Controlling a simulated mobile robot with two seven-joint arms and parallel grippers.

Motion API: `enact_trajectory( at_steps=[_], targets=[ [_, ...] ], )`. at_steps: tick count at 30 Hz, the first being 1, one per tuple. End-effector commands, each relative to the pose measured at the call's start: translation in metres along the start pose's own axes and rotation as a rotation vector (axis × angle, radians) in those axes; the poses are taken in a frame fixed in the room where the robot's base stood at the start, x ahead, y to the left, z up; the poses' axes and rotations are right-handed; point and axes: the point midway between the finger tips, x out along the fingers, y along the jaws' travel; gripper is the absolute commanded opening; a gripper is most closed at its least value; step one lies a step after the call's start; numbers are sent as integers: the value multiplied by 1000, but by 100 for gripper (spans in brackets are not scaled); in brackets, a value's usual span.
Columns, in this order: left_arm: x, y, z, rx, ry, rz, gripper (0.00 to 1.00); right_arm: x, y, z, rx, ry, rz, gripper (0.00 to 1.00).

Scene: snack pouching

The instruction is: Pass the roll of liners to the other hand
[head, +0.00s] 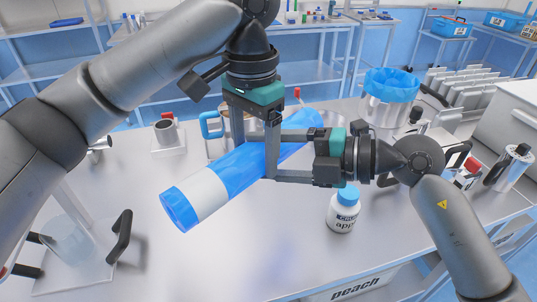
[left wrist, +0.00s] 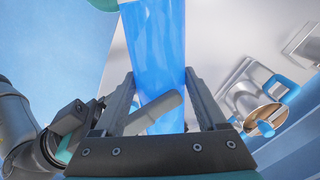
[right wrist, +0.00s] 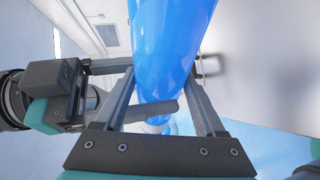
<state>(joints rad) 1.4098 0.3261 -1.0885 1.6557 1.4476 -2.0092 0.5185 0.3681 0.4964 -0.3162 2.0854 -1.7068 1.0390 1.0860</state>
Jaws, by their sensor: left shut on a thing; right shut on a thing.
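The roll of liners (head: 232,178) is a long blue cylinder with a white band near its lower left end. It is held tilted above the table, in the middle of the head view. My left gripper (head: 256,142) comes down on it from above and is shut on it. My right gripper (head: 274,158) reaches in from the right and is also shut on it, close beside the left one. The roll runs between the fingers in the left wrist view (left wrist: 155,60) and in the right wrist view (right wrist: 165,50). The grippers hide part of its middle.
A white jar with a blue lid (head: 343,209) stands below my right gripper. A bin with a blue liner (head: 390,97) stands at the back right. A stand with a black handle (head: 85,245) is at the front left. The table (head: 250,262) is clear at its front middle.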

Motion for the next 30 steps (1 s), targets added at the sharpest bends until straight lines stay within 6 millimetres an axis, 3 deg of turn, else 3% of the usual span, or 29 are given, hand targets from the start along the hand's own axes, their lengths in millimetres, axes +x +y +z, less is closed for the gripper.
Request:
enact_trajectory(
  at_steps=[2,3,9,20,30],
  targets=[
    [-3,-2,0,-3,6,-4,0,0,-4,0,4,1,-13,0],
    [-3,-2,0,-3,6,-5,75,0,-2,0,2,0,-7,0],
    [-2,-1,0,-2,4,-3,97,0,-1,0,1,0,-4,0],
    [-5,-1,0,-1,3,-3,100,0,1,0,-1,0,1,0],
    [-49,-1,-1,-3,6,-6,100,0,1,0,-1,0,2,0]
  ],
)
